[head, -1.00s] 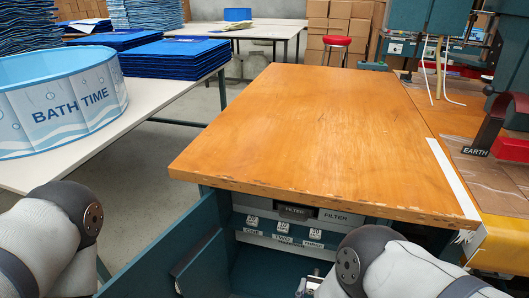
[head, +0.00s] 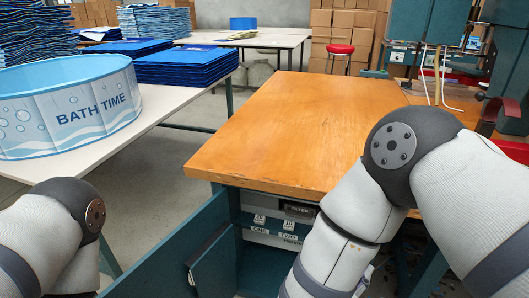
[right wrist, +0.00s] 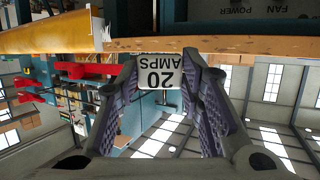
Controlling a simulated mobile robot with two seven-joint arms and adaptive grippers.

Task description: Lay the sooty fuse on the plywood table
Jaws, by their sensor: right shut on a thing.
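The plywood table (head: 290,125) fills the middle of the head view, its orange-brown top bare where it shows. In the right wrist view, my right gripper (right wrist: 161,66) is shut on a small light fuse (right wrist: 160,73). Its face reads "20 AMPS" upside down, and the rest of it is mostly hidden. I cannot make out soot on it. The table's wooden edge (right wrist: 250,46) shows just behind the fuse; I cannot tell the gap. In the head view my right forearm covers the table's right front, and the right gripper is hidden. My left gripper is out of view.
A white table (head: 160,110) at left carries a blue "BATH TIME" tub (head: 70,110) and blue stacks. A red stool (head: 340,50) stands behind.

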